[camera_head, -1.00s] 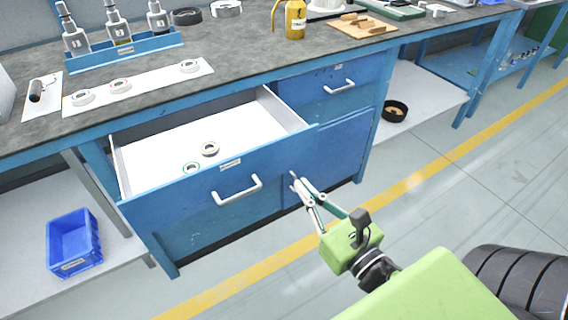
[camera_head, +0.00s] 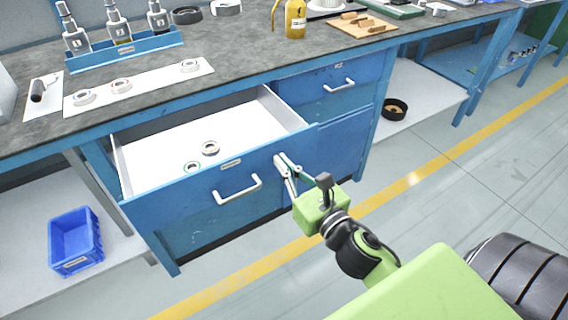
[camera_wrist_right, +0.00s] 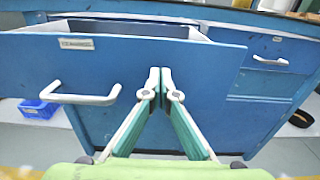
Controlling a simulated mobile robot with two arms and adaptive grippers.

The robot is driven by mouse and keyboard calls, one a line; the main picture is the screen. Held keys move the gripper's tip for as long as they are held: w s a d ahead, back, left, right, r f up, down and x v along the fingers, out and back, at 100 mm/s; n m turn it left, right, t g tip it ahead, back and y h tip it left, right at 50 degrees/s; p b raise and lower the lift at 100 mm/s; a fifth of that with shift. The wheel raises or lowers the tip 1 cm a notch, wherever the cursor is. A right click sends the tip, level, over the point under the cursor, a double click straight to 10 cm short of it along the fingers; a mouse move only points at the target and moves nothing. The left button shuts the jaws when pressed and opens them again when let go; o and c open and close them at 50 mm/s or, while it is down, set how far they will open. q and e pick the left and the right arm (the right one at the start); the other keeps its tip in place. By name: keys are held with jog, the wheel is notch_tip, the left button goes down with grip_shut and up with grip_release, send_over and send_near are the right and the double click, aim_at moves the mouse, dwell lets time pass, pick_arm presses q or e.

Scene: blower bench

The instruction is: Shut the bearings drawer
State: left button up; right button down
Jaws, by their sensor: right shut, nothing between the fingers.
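The bearings drawer (camera_head: 262,172) is a blue drawer with a white inside, pulled well out of the bench. Two small ring bearings (camera_head: 210,148) lie in it near the front. Its grey bar handle (camera_head: 238,190) is on the front panel, and it also shows in the right wrist view (camera_wrist_right: 78,95). My right gripper (camera_head: 279,160) is shut and empty, with its fingertips at the drawer's front panel, right of the handle. In the wrist view the fingertips (camera_wrist_right: 160,72) point at the panel; I cannot tell whether they touch it. My left gripper is not in view.
The bench top (camera_head: 240,55) holds a white mat (camera_head: 145,86) with several bearings, a blue bottle rack (camera_head: 122,52) and a yellow can (camera_head: 295,19). A closed drawer (camera_head: 330,88) is to the right. A blue bin (camera_head: 75,240) sits on the lower left shelf. Floor in front is clear.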

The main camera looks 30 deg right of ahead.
aim_at(273, 149)
jog(key=w, duration=0.1)
jog(key=w+p, duration=0.1)
jog(key=w, duration=0.1)
jog(key=w+p, duration=0.1)
jog(key=w, duration=0.1)
jog(key=shift+r, duration=0.35)
jog(key=w+p, duration=0.1)
jog(key=w, duration=0.3)
jog(key=w+p, duration=0.1)
jog(key=w, duration=0.3)
jog(key=shift+a+f, duration=0.15)
jog(key=shift+a, duration=0.05)
jog(key=w, duration=0.9)
jog(key=shift+a+f, duration=0.15)
jog(key=shift+w, duration=0.4)
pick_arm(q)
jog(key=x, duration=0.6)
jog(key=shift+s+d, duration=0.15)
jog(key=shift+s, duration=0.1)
pick_arm(e)
jog(key=shift+r, duration=0.3)
